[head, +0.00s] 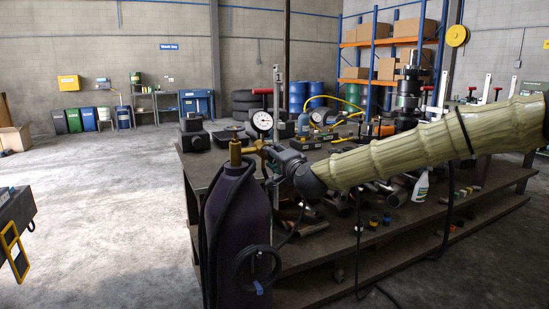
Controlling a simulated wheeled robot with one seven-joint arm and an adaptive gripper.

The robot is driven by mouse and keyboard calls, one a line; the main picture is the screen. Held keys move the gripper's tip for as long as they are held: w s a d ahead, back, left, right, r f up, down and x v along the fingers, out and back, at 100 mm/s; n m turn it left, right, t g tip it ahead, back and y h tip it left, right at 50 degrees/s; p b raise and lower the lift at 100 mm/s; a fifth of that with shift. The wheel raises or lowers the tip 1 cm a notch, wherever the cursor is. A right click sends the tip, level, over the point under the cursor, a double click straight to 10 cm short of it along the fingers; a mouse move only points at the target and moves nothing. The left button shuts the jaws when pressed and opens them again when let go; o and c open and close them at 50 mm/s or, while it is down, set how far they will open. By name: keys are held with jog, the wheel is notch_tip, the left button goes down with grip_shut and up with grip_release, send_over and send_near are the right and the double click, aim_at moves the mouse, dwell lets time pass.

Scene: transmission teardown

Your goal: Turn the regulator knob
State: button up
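A dark purple gas cylinder (238,245) stands upright at the front corner of the workbench. A brass valve (235,153) sits on its top, with a regulator and a round white-faced gauge (262,121) to the right of it. My arm, in a pale ribbed sleeve, reaches in from the right. My gripper (277,157) is at its end, dark grey, close to the right side of the regulator below the gauge. The regulator knob cannot be told apart here; the gripper may cover it. I cannot tell whether they touch or whether the fingers are open.
The workbench (205,170) holds many metal parts, with a tall gear stack (409,95) behind my arm. A black hose (257,265) hangs by the cylinder. The concrete floor (110,200) at left is clear.

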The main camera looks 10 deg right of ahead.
jog(key=shift+d, duration=0.1)
jog(key=o, duration=1)
jog(key=shift+o, duration=0.2)
jog(key=v, duration=1.2)
